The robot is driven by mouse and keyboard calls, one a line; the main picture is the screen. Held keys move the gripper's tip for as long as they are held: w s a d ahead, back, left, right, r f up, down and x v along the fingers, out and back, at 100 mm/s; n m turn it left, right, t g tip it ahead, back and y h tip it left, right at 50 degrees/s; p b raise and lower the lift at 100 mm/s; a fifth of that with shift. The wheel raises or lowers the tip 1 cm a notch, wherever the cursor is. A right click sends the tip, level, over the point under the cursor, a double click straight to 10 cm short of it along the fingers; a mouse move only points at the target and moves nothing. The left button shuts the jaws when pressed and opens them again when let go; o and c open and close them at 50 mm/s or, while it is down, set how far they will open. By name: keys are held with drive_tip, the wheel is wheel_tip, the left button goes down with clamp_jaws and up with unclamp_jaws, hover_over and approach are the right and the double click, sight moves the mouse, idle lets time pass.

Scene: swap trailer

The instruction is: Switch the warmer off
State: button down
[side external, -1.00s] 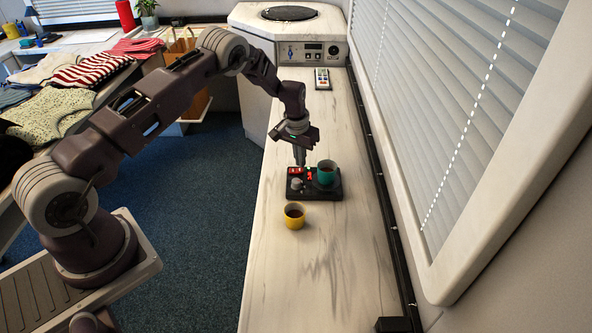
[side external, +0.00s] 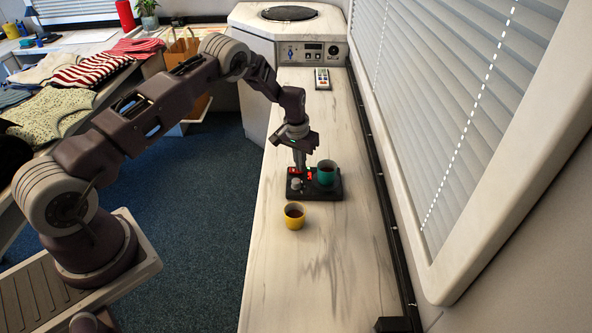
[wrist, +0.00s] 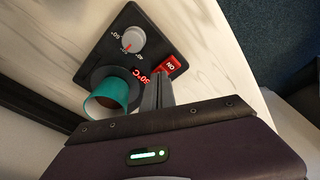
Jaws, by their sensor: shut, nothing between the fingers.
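The warmer (side external: 333,191) is a black plate on the pale counter, with a teal mug (side external: 326,172) standing on it. In the wrist view the warmer (wrist: 102,52) has a grey dial (wrist: 131,40), a red lit temperature display (wrist: 145,79) and a red rocker switch (wrist: 174,65) marked ON. The teal mug (wrist: 110,94) is at the lower left there. My gripper (side external: 299,168) is shut and empty, pointing down over the warmer. In the wrist view its fingertips (wrist: 158,78) are right beside the switch and partly cover it; I cannot tell whether they touch it.
A yellow cup (side external: 294,217) of dark liquid stands on the counter (side external: 310,280) just in front of the warmer. The window blinds and wall bound the right side.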

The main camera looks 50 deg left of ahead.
wheel_tip(320, 180, up, 7)
idle(0.8)
drive_tip(key=s+d+r+t, duration=0.1)
drive_tip(key=s+d+r, duration=0.25)
drive_tip(key=r, duration=0.55)
drive_tip(key=s+d+r+m, duration=0.1)
drive_tip(key=s+d+r, duration=0.1)
drive_tip(key=s+r, duration=0.5)
drive_tip(key=s+d+r+t, duration=0.1)
drive_tip(key=s+d+r, duration=0.15)
drive_tip(key=r, duration=0.85)
drive_tip(key=s+d+r+m, duration=0.1)
drive_tip(key=s+d+r, duration=0.15)
drive_tip(key=s, duration=0.35)
drive_tip(key=s+d+r, duration=0.2)
drive_tip(key=s+r, duration=0.1)
drive_tip(key=s, duration=0.4)
drive_tip(key=s+d+f+m+t, duration=0.1)
drive_tip(key=s+f, duration=0.1)
drive_tip(key=s, duration=1.2)
drive_tip(key=shift+d+f+t, duration=0.15)
drive_tip(key=shift+f+t, duration=0.25)
